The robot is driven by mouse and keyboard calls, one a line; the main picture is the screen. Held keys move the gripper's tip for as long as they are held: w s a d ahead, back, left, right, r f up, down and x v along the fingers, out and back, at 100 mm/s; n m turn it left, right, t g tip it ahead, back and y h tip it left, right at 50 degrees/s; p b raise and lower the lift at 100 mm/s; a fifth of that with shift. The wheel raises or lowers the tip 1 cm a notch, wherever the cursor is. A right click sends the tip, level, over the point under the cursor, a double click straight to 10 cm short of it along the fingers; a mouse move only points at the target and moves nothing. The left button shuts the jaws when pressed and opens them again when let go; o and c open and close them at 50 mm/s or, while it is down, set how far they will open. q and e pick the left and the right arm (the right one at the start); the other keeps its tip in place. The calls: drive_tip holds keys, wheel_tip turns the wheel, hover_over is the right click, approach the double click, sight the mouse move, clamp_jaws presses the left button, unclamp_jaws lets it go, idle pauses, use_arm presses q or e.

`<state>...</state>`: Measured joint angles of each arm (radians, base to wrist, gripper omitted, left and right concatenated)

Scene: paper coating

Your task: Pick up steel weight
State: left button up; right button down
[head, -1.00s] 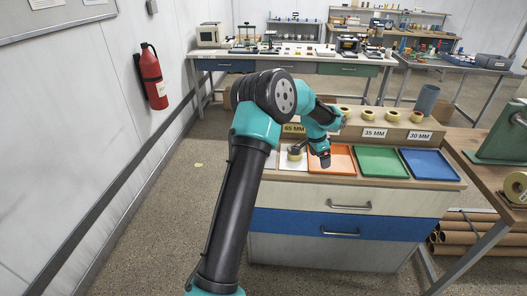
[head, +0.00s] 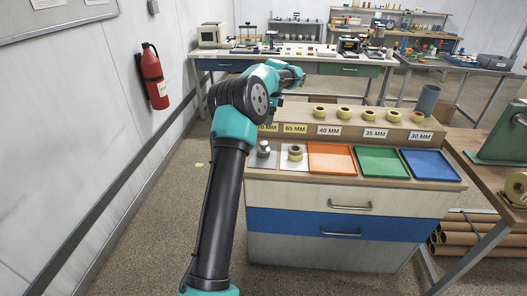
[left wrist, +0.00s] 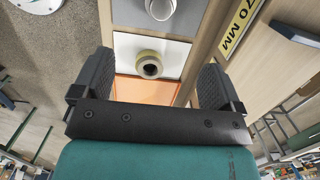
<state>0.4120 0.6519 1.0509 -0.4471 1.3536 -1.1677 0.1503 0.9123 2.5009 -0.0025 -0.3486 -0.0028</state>
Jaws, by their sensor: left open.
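The steel weight (head: 263,149) is a small grey metal cylinder with a knob, standing at the left end of the cabinet top, just right of my left arm. In the left wrist view the steel weight (left wrist: 160,8) shows at the top edge, partly cut off, beyond the fingertips. My left gripper (left wrist: 157,62) is open, with nothing held between its fingers. In that view a yellow-rimmed roll (left wrist: 149,66) on a white tray lies below the gap between the fingers. In the head view my left arm's end is raised above the cabinet's back left, its fingers not clearly seen. My right gripper is not in view.
The white tray with the roll (head: 295,153) is right of the weight, then orange (head: 332,158), green (head: 381,162) and blue (head: 430,164) trays. Behind them a raised shelf (head: 375,118) carries several yellow rolls and size labels. A fire extinguisher (head: 154,77) hangs left.

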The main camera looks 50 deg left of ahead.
sight(264, 143)
use_arm(q)
drive_tip(key=f, duration=0.8)
drive_tip(key=s+a+f, duration=0.1)
drive_tip(key=f, duration=0.3)
drive_tip(key=shift+s+a+f, duration=0.1)
drive_tip(key=shift+a+f, duration=0.15)
drive_tip(key=shift+f, duration=1.05)
drive_tip(key=shift+s+a+f, duration=0.1)
drive_tip(key=shift+a+f, duration=0.1)
drive_tip(key=shift+f, duration=1.05)
drive_tip(key=shift+r, duration=0.1)
drive_tip(key=c, duration=1.5)
